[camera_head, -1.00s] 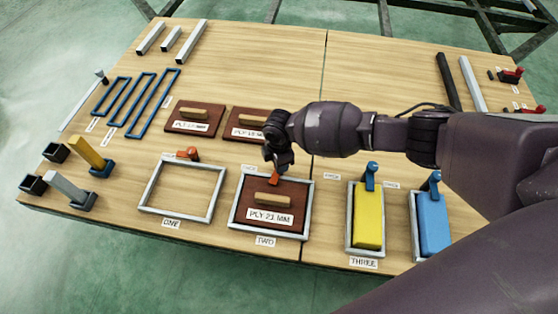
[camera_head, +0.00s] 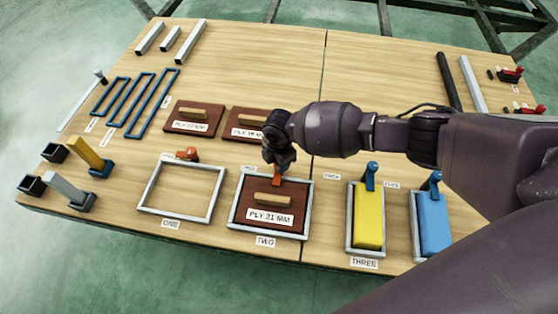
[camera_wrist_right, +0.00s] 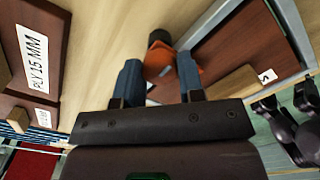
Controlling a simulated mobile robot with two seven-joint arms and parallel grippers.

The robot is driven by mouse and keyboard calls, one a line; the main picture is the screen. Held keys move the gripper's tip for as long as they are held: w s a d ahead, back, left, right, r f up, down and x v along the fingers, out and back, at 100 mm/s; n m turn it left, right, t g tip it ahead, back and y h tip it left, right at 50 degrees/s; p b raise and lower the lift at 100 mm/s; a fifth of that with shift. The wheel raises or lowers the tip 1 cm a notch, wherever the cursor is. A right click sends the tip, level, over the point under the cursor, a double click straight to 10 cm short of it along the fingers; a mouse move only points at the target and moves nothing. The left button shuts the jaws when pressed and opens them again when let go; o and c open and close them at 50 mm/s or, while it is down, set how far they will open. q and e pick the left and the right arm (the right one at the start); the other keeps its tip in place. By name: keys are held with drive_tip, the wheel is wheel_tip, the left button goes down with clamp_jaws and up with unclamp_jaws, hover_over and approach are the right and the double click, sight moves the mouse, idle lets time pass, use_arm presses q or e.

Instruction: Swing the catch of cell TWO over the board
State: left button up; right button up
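Cell TWO is a grey frame (camera_head: 233,217) holding a dark red-brown board (camera_head: 290,222) labelled PLY 21 MM, with a wooden handle. Its orange catch (camera_head: 277,180) stands at the frame's back edge and points toward the board, its tip at or over the board's back edge. My right gripper (camera_head: 279,163) is above the catch and hides part of it. In the right wrist view, my gripper's two blue fingers (camera_wrist_right: 160,82) are apart, with the orange catch (camera_wrist_right: 158,66) and its dark knob between and beyond them. Contact cannot be told. My left gripper is not in view.
Empty cell ONE (camera_head: 143,195) with its orange catch (camera_head: 187,154) is to the left. Cell THREE (camera_head: 351,240) holds a yellow block, and a blue block (camera_head: 432,225) sits farther right. Two labelled boards (camera_head: 194,117) (camera_head: 236,133) lie behind. The table's back middle is clear.

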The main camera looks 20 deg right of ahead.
drive_tip(key=o, duration=0.4)
drive_tip(key=shift+f, duration=0.1)
drive_tip(key=shift+r, duration=0.3)
drive_tip(key=r, duration=0.1)
drive_tip(key=r+p, duration=0.1)
drive_tip(key=r, duration=0.2)
drive_tip(key=shift+w+r+p, duration=0.15)
drive_tip(key=shift+w+p, duration=0.1)
drive_tip(key=shift+p, duration=0.15)
use_arm(q)
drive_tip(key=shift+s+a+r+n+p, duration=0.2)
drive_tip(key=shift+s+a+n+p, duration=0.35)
drive_tip(key=shift+p, duration=0.45)
use_arm(e)
wheel_tip(320, 180, up, 6)
drive_tip(key=shift+s, duration=0.25)
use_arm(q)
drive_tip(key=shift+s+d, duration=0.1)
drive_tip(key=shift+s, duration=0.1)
